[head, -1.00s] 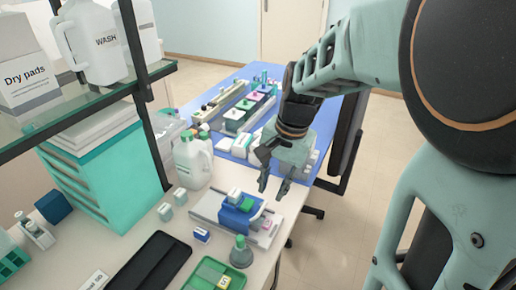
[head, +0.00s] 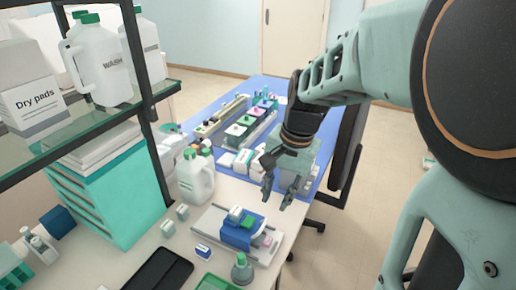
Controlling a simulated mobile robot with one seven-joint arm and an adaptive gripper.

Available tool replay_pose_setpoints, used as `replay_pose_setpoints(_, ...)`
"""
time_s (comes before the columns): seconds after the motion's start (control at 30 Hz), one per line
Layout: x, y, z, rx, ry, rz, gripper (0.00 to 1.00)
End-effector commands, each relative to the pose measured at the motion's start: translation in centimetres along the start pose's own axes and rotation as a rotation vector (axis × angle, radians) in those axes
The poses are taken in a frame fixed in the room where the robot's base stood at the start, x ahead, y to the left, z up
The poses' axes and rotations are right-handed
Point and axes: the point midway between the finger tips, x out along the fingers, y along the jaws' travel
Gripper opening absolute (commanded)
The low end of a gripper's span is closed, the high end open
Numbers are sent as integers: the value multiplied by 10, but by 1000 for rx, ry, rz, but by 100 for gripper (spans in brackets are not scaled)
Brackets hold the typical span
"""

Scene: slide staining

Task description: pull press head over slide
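A press-like device (head: 226,251) with a pale grey base lies on the near table. It carries a blue block (head: 237,235) with a small white piece (head: 236,213) and a green piece (head: 248,221) on top. A pink piece (head: 268,241) sits at its right end. Which part is the press head, and whether a slide lies under it, I cannot tell at this size. My gripper (head: 277,198) is open and empty, fingers pointing down. In the head view it appears just above and right of the device, apart from it.
A white jug (head: 195,178) stands behind the device. A grey-green flask (head: 242,270) stands in front of it, near a green tray (head: 212,282) and a dark tray (head: 158,272). A shelf (head: 100,122) is at left. The blue table (head: 255,87) is beyond.

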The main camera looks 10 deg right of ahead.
Motion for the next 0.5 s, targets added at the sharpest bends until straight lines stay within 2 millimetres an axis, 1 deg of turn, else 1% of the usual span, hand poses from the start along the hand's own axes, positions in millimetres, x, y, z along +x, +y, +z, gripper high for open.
replay_pose_setpoints(0.07, -2, 0, 0, 0, 1, -1, 24)
replay_pose_setpoints(0.17, -11, -1, -1, 0, 3, -2, 24)
replay_pose_setpoints(0.4, -51, 0, -1, 0, 4, -3, 24)
replay_pose_setpoints(0.5, -64, 0, -1, 0, 3, -2, 24)
